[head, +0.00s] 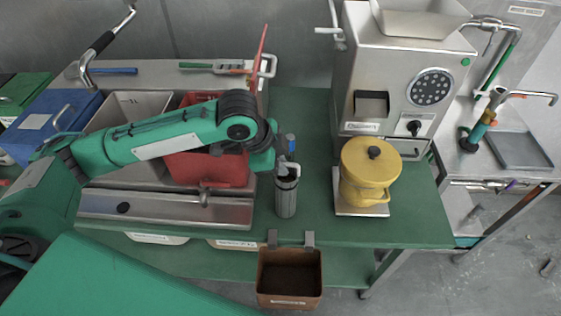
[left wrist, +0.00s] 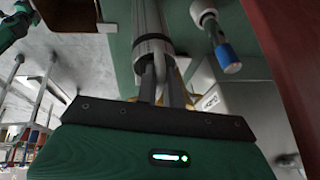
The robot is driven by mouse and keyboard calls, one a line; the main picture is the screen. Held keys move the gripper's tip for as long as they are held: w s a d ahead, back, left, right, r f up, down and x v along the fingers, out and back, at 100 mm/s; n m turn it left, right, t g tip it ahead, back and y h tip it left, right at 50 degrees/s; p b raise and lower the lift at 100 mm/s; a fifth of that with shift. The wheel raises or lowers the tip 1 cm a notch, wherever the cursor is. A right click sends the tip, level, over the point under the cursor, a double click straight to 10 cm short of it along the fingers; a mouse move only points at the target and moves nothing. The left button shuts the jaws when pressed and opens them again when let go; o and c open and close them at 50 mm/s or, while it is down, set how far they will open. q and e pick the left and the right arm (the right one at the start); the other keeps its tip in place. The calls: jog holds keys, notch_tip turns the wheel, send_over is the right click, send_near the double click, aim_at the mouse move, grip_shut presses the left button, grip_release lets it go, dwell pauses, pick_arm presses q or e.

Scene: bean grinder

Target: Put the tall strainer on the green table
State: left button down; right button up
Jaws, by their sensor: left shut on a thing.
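The tall strainer (head: 286,196) is a slim grey metal cylinder. It is upright over the green table (head: 320,222), between the steel sink and the grinder. Its lower end looks at or close to the tabletop; I cannot tell whether it touches. My left gripper (head: 287,170) is at its upper end, shut on it. In the left wrist view the strainer (left wrist: 151,22) runs away from the fingers of my left gripper (left wrist: 163,80), with green tabletop behind it. My right gripper is not in view.
A yellow lidded pot (head: 368,178) stands right of the strainer under the steel grinder (head: 408,85). A red container (head: 208,168) sits in the sink at left. A brown bin (head: 289,284) hangs from the front edge. A blue-tipped tool (left wrist: 227,55) is close by.

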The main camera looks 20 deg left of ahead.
pick_arm(q)
jog(key=c, duration=1.5)
grip_release()
jog(key=shift+f, duration=0.1)
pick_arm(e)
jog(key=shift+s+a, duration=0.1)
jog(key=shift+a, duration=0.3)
pick_arm(q)
jog(key=v, duration=1.2)
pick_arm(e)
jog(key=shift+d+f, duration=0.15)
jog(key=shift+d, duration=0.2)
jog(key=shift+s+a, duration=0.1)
